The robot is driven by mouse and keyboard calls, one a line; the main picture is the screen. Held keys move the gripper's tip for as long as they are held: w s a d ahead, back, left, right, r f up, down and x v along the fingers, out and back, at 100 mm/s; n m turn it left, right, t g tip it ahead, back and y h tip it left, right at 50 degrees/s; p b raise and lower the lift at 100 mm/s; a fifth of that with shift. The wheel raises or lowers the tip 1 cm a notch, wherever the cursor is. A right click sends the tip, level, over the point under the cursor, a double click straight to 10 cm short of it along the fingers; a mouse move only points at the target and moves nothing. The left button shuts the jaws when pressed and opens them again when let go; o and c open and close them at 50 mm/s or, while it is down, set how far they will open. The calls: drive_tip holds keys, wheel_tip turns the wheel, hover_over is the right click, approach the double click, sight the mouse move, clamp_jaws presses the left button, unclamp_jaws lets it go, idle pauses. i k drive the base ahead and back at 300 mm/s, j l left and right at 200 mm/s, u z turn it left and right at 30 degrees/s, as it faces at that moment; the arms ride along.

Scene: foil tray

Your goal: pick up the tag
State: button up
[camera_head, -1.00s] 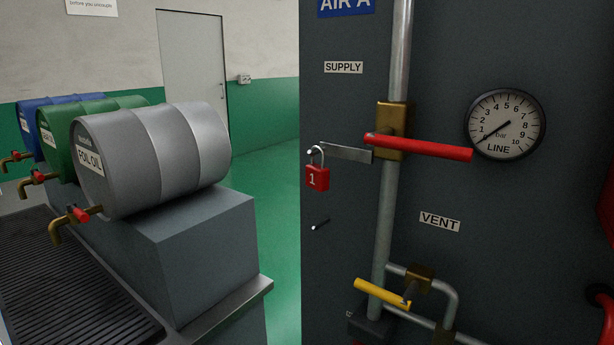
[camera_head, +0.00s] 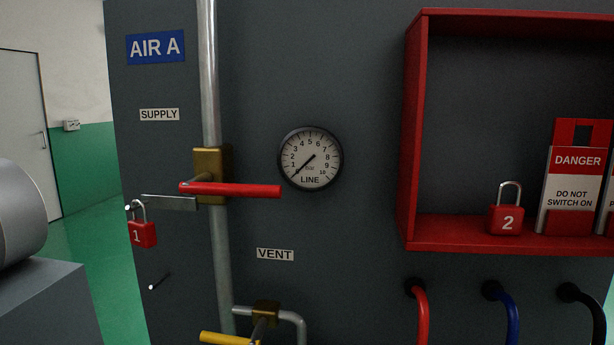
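A danger tag (camera_head: 574,188) stands upright in the red open box at the right. It is white with a red band reading DANGER, the words DO NOT SWITCH ON, and a red slotted top. A second tag (camera_head: 608,200) is beside it, mostly cut off by the picture's right edge. A red padlock marked 2 (camera_head: 506,219) stands on the box floor left of the tags. My gripper is not in view.
The red box (camera_head: 411,130) is on a grey panel. A red supply handle (camera_head: 235,190), padlock 1 (camera_head: 145,234), a gauge (camera_head: 310,158) and a yellow vent handle (camera_head: 225,339) are left. Red (camera_head: 421,312), blue (camera_head: 508,315) and black (camera_head: 590,312) hoses hang below the box.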

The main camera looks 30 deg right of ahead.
sight(573, 175)
drive_tip(key=k, duration=0.35)
drive_tip(key=k+z, duration=0.15)
drive_tip(key=z, duration=0.25)
drive_tip(key=k+z, duration=0.15)
drive_tip(key=z, duration=0.25)
drive_tip(key=j+z, duration=0.15)
drive_tip(key=z, duration=0.3)
drive_tip(key=j+z, duration=0.2)
drive_tip(key=z, duration=0.25)
drive_tip(key=i+j, duration=0.4)
drive_tip(key=i, duration=0.1)
